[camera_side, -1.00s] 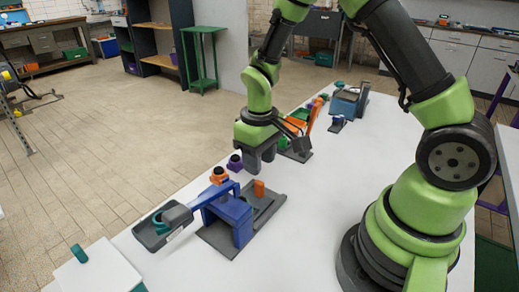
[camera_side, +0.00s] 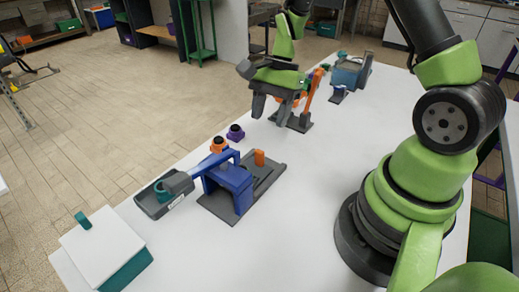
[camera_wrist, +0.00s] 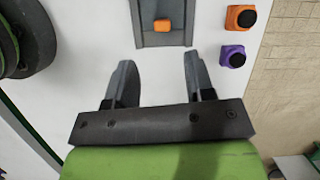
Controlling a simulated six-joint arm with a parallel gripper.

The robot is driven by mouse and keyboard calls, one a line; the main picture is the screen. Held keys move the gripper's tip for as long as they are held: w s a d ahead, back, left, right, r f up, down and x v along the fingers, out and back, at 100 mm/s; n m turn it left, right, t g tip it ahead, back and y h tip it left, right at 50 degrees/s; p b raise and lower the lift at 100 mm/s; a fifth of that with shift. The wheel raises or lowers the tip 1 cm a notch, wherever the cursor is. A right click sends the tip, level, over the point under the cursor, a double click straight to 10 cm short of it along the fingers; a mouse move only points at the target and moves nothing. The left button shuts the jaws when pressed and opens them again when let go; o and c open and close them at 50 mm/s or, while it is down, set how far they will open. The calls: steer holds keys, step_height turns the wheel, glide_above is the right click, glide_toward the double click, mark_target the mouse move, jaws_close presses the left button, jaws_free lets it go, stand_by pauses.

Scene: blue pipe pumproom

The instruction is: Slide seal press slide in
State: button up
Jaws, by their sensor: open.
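The seal press is a blue housing (camera_side: 232,186) on a dark grey base plate (camera_side: 218,207). In the wrist view my gripper (camera_wrist: 158,63) is open and empty, with the orange knob ahead between the finger lines. The housing is out of the wrist view.
An orange button box (camera_side: 218,145) and a purple one (camera_side: 235,132) stand beside the press. A white-topped teal box (camera_side: 104,248) is at the near left. An orange-armed device (camera_side: 308,101) and a blue-grey one (camera_side: 349,74) stand farther back.

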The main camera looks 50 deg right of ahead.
mark_target(260, 150)
steer(key=shift+m, duration=0.7)
steer(key=x, duration=1)
steer(key=shift+w, duration=0.2)
steer(key=shift+r, duration=0.1)
jaws_close()
